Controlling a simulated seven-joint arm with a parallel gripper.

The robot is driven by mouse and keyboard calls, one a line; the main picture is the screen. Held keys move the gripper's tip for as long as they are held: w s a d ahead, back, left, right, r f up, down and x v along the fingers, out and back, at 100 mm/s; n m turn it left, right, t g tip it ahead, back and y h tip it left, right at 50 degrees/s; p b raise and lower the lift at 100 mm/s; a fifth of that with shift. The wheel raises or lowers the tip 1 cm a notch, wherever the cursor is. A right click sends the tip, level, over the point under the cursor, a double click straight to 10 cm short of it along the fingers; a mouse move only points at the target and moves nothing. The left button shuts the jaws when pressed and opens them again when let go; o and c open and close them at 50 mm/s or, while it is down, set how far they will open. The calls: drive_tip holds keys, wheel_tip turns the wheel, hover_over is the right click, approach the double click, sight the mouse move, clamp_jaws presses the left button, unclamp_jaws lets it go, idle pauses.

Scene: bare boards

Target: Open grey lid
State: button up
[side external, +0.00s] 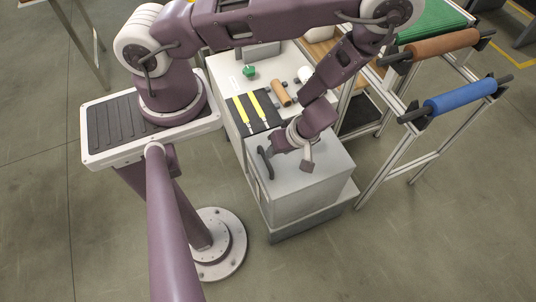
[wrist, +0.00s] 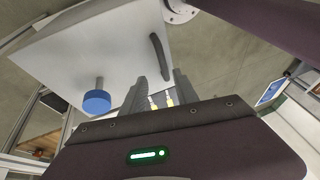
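The grey lid (side external: 312,185) is the flat top of a grey box-like unit and looks shut. A dark curved handle (side external: 265,163) stands at its left edge. In the wrist view the pale grey panel (wrist: 90,50) fills the upper left, with the dark handle (wrist: 159,55) at its right side. My gripper (side external: 296,165) is over the lid, to the right of the handle. In the wrist view my gripper's fingers (wrist: 158,82) are apart, with nothing held between them. The handle lies beyond the fingertips, apart from them. The exact height above the lid is unclear.
A blue round knob (wrist: 97,102) sticks out from the grey panel. Behind the lid are yellow-marked tools (side external: 249,106) on a black mat, a brown cylinder (side external: 281,93) and a green item (side external: 249,72). A rack with a blue roller (side external: 462,95) stands right. Floor in front is clear.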

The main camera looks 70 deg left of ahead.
drive_tip(key=x, duration=0.8)
drive_tip(key=shift+s+a, duration=0.3)
clamp_jaws()
idle(0.9)
